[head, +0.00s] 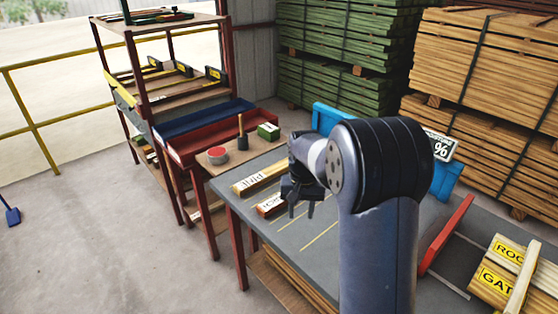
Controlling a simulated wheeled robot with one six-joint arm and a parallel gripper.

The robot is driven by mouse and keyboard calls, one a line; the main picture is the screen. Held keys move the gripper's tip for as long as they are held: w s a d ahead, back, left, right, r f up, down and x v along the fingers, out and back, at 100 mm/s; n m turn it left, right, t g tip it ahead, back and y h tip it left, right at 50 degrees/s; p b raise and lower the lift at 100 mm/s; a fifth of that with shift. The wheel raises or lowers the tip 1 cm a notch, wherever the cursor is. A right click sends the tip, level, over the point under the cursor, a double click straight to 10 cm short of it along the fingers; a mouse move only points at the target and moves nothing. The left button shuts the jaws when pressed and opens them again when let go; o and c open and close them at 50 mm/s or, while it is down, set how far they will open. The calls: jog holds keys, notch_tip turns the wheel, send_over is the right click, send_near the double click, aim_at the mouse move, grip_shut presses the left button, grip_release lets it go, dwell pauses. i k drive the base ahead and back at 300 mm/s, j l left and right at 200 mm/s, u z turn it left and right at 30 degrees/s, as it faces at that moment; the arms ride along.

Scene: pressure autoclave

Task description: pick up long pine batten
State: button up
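A pale wooden piece (262,177) with a dark-lettered white label lies on the grey bench, left of my arm. It looks like pine, but I cannot tell for sure that it is the long batten. My gripper (301,209) points down over the bench, just right of these pieces. Its two fingers are apart with nothing seen between them. My arm hides part of the bench behind it.
Pale battens (520,282) lie beside yellow labels at right, past a red upright (447,233). Timber stacks (482,65) stand behind.

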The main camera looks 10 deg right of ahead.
aim_at(242, 188)
jog(key=i+j, duration=1.25)
jog(key=i+j+z, duration=0.2)
jog(key=z, duration=0.2)
jog(key=i+j+z, duration=0.15)
jog(key=z, duration=0.25)
jog(key=i+j+z, duration=0.1)
jog(key=j+z, duration=0.3)
jog(key=z, duration=0.35)
